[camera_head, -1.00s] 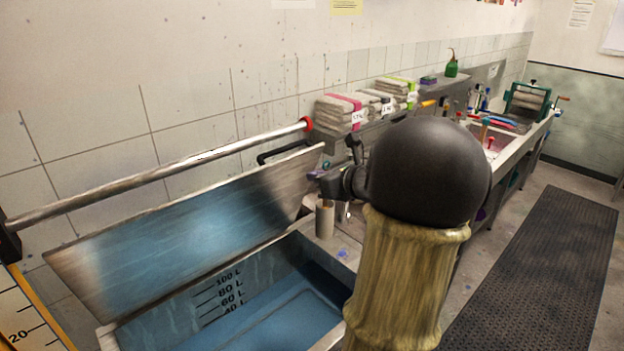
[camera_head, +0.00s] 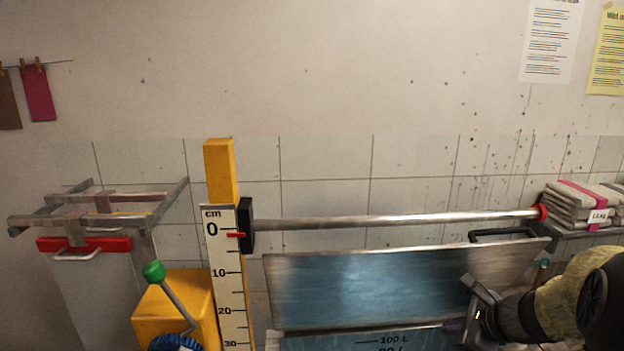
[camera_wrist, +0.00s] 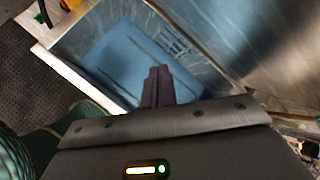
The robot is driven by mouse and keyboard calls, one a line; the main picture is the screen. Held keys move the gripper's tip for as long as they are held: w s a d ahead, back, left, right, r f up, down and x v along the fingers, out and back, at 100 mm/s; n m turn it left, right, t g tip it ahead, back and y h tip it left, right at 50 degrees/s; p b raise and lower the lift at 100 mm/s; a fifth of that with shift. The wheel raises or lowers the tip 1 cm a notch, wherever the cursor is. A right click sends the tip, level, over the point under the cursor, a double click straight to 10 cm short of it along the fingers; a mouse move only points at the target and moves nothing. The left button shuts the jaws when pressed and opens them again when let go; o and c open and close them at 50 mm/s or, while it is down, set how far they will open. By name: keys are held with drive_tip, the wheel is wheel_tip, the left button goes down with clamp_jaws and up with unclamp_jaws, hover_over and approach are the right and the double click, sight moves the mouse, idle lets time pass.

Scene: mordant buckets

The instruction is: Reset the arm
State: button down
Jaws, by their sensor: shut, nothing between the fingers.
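My gripper (camera_head: 462,322) is at the lower right in the head view, in front of the open metal lid (camera_head: 375,285) of the tank. In the wrist view its purple-grey fingers (camera_wrist: 158,85) are together and empty, seen above the tank (camera_wrist: 115,62) with blue liquid inside. The gripper looks apart from the liquid, though its exact height is hard to tell. My arm reaches in from the right edge in a yellowish sleeve.
A long metal bar (camera_head: 400,218) runs above the lid. A yellow post with a cm scale (camera_head: 228,285) stands to its left. A green-knobbed lever (camera_head: 155,271) and a red-handled rack (camera_head: 85,244) are further left. Folded cloth (camera_head: 575,207) is stacked at right.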

drive_tip(key=s+a+f+n+g+h, duration=0.2)
drive_tip(key=s+a+f+n, duration=0.2)
drive_tip(key=a+n, duration=0.3)
drive_tip(key=s+a+f+n+g+h, duration=0.1)
drive_tip(key=s+a+f+n+g, duration=0.2)
drive_tip(key=n, duration=1.4)
drive_tip(key=s+a+f, duration=0.1)
drive_tip(key=s+a, duration=0.3)
drive_tip(key=shift+s+a+f+h, duration=0.2)
drive_tip(key=shift+s+f+h, duration=0.1)
drive_tip(key=shift+h, duration=0.1)
drive_tip(key=shift+w, duration=0.1)
